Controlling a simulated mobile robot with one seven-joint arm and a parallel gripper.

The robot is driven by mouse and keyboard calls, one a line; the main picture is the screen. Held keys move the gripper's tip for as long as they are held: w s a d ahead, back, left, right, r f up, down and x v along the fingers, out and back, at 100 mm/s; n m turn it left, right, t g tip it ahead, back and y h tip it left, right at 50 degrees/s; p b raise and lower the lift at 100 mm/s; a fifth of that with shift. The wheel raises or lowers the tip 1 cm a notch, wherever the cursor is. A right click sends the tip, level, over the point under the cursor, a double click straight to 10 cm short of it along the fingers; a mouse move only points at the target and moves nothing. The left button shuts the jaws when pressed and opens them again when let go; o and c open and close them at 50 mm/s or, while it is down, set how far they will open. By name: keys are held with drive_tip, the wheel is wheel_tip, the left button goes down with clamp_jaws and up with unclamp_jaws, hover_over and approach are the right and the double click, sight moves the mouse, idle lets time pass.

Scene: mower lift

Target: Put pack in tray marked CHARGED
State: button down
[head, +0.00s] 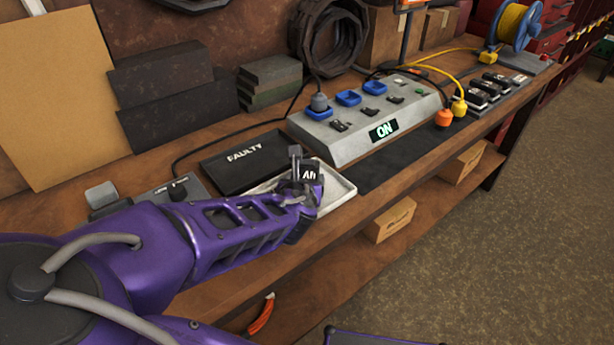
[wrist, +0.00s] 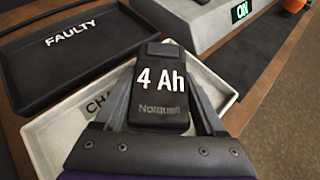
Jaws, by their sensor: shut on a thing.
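A black battery pack marked "4 Ah" (wrist: 162,88) is between the fingers of my gripper (wrist: 163,108), which is shut on it. In the head view the pack (head: 311,172) is over the pale tray (head: 342,188). In the wrist view the pale tray (wrist: 42,140) lies under the pack and gripper, with only the letters "CHA" of its marking showing. The pack and my gripper hide the rest of the marking and much of the tray floor. I cannot tell whether the pack touches the tray floor.
A black tray marked FAULTY (head: 243,160) stands left of the pale tray. A grey charging station (head: 350,140) with a lit ON display stands behind, with cables plugged in. A dark mat (head: 415,155) lies bare to the right. The bench's front edge is close.

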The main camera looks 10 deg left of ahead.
drive_tip(key=shift+f, duration=0.1)
unclamp_jaws()
